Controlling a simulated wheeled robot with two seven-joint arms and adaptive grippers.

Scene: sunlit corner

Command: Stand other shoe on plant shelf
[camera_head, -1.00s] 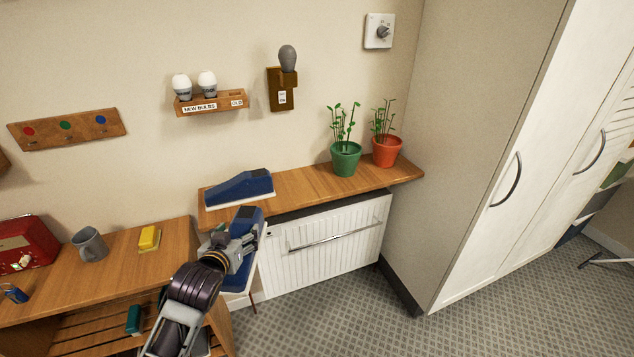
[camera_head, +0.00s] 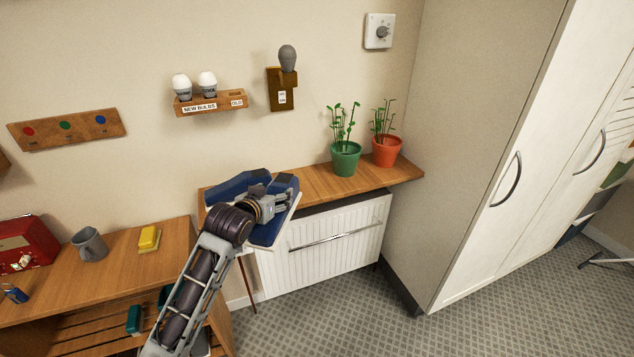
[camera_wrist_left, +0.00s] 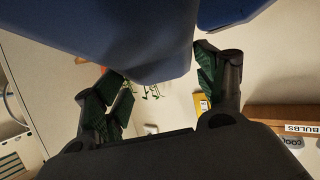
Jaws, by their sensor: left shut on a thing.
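My left gripper (camera_head: 284,203) is shut on a blue shoe (camera_head: 268,234) with a pale sole. The shoe is tilted, at the front left edge of the wooden plant shelf (camera_head: 305,190); whether it touches the shelf I cannot tell. Another blue shoe (camera_head: 228,186) is on the shelf's left end by the wall, partly hidden behind my gripper and the held shoe. In the left wrist view the held shoe (camera_wrist_left: 125,35) fills the top between my fingers, and part of the other shoe (camera_wrist_left: 225,10) shows at upper right. My right gripper is out of view.
A green pot (camera_head: 345,160) and an orange pot (camera_head: 387,151) with plants stand on the shelf's right half. The shelf's middle is bare. A white radiator (camera_head: 335,245) is below. A bulb rack (camera_head: 212,103) hangs above. A bench (camera_head: 120,272) stands at left.

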